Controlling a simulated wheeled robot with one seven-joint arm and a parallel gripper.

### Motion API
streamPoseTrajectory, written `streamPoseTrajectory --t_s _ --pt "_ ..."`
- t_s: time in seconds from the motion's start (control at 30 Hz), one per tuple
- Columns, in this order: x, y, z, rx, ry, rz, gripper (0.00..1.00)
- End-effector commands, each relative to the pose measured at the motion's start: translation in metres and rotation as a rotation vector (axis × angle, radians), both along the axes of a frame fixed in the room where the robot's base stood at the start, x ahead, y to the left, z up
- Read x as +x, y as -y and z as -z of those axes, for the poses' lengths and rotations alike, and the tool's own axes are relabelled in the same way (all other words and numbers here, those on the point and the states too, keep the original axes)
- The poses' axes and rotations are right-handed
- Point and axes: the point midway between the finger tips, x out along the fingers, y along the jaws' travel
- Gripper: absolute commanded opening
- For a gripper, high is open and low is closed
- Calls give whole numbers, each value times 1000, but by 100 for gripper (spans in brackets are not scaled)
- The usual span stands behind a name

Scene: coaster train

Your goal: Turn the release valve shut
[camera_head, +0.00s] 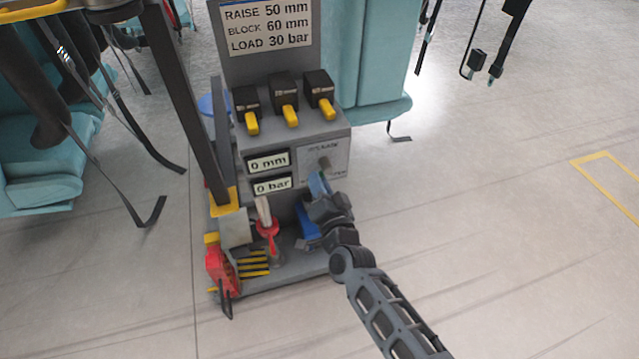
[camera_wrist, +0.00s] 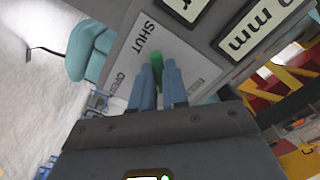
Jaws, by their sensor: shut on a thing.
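The release valve has a small green lever (camera_wrist: 156,61) on a pale label plate (camera_wrist: 186,56) in the wrist view. The word SHUT is printed near the plate's upper left in that view; smaller wording lower down is partly covered. In the head view the lever (camera_head: 323,163) looks dark and stands on the plate (camera_head: 335,159) at the cart's front right. My gripper (camera_wrist: 158,86) has its two blue fingers shut on the lever, one on each side. It also shows in the head view (camera_head: 318,183), reaching in from the lower right. The lever's base is partly hidden.
The grey cart (camera_head: 285,87) carries yellow-tipped switches (camera_head: 290,115) above displays reading 0 mm (camera_head: 268,161) and 0 bar (camera_head: 272,184). A red-handled tool (camera_head: 267,228) and red jack (camera_head: 220,265) stand low left. Teal seats (camera_head: 45,165) flank it.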

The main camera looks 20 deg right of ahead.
Motion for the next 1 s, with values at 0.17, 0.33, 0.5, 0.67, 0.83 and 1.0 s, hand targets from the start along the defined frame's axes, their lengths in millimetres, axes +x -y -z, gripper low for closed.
streamPoseTrajectory --t_s 0.17,0.33,0.5,0.67,0.83,1.0 --pt "0 0 0 3 -1 0 0" --pt "0 0 0 2 -1 0 22" --pt "0 0 0 1 -1 -1 39" --pt "0 0 0 1 0 0 39" --pt "-5 0 0 0 -1 0 39" --pt "-29 0 -1 0 -4 -1 39"
